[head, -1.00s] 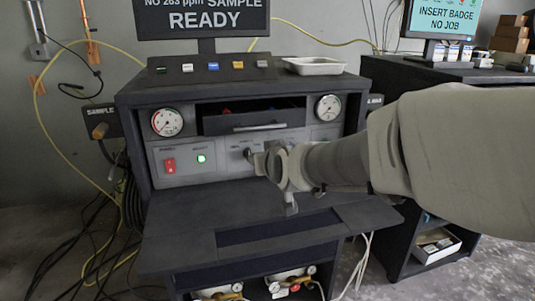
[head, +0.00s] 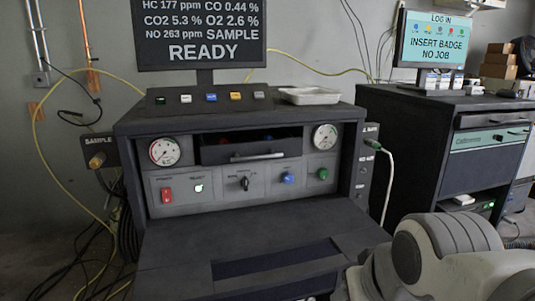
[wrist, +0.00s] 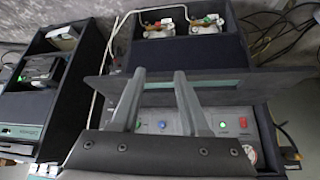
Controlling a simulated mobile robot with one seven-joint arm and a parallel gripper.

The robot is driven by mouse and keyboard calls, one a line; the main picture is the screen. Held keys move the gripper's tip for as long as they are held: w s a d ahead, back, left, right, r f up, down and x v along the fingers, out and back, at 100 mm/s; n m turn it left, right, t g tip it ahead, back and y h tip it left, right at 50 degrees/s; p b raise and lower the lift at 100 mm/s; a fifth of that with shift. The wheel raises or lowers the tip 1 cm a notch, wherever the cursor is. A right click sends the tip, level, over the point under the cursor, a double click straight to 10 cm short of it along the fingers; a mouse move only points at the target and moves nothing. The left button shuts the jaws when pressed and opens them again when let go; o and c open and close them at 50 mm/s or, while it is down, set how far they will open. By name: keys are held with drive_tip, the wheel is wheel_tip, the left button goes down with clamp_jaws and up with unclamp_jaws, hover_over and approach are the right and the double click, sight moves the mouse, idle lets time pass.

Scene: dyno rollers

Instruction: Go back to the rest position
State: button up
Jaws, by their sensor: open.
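My gripper (wrist: 159,76) shows in the wrist view with its two fingers apart and nothing between them. In the head view only my pale arm shows at the lower right, and the gripper is out of sight. The wrist view shows the dark analyzer console upside down beyond the fingers. In the head view the console (head: 134,160) stands clear of my arm's visible part, except near its front right corner. Its monitor (head: 200,35) reads READY.
The console panel has a red switch (head: 167,195), a black knob (head: 244,184), a blue knob (head: 288,179) and a green light (head: 198,188). A dark cabinet (head: 425,135) with a second monitor (head: 437,40) stands right. Loose cables lie on the left floor.

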drive_tip(key=s+d+r+g+p, duration=0.1)
drive_tip(key=s+p, duration=0.1)
drive_tip(key=s, duration=0.2)
wheel_tip(320, 180, up, 20)
drive_tip(key=p, duration=2)
drive_tip(key=shift+d+r, duration=0.1)
